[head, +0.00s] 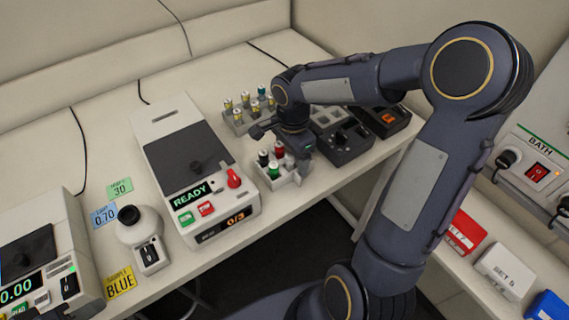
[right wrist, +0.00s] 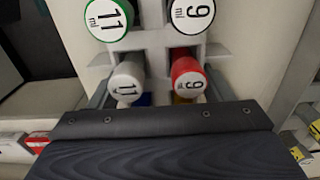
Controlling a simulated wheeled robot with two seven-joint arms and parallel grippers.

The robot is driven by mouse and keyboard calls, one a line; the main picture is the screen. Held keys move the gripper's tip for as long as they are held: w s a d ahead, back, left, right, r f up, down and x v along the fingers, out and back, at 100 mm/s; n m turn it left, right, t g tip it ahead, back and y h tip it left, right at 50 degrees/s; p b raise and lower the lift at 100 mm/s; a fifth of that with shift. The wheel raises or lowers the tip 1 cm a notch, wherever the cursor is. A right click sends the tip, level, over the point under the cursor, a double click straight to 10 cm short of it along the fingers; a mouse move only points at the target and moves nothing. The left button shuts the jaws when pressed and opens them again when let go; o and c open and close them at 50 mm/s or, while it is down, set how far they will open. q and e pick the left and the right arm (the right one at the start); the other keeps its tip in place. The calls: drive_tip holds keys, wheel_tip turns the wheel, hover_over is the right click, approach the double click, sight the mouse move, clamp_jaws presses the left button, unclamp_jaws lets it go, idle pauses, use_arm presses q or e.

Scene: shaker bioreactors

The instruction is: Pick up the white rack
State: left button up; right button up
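The white rack (head: 276,182) stands near the front edge of the bench in the head view, holding tubes with red, black and green caps. In the right wrist view the rack (right wrist: 154,42) shows close up, with caps marked 11 and 9 ml. My right gripper (head: 284,158) is down at the rack from above. In the right wrist view its fingers (right wrist: 160,92) stand apart, one on each side of the rack. I cannot tell whether they press on it. The right arm hides part of the rack. My left gripper is not in view.
A second rack (head: 236,123) with yellow and teal caps stands just behind. A white device reading READY (head: 196,165) is to the left. Dark boxes (head: 345,143) stand to the right. A BATH unit (head: 535,170) and coloured boxes (head: 463,232) are on the right bench.

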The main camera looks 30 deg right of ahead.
drive_tip(key=c, duration=0.5)
drive_tip(key=shift+r, duration=0.2)
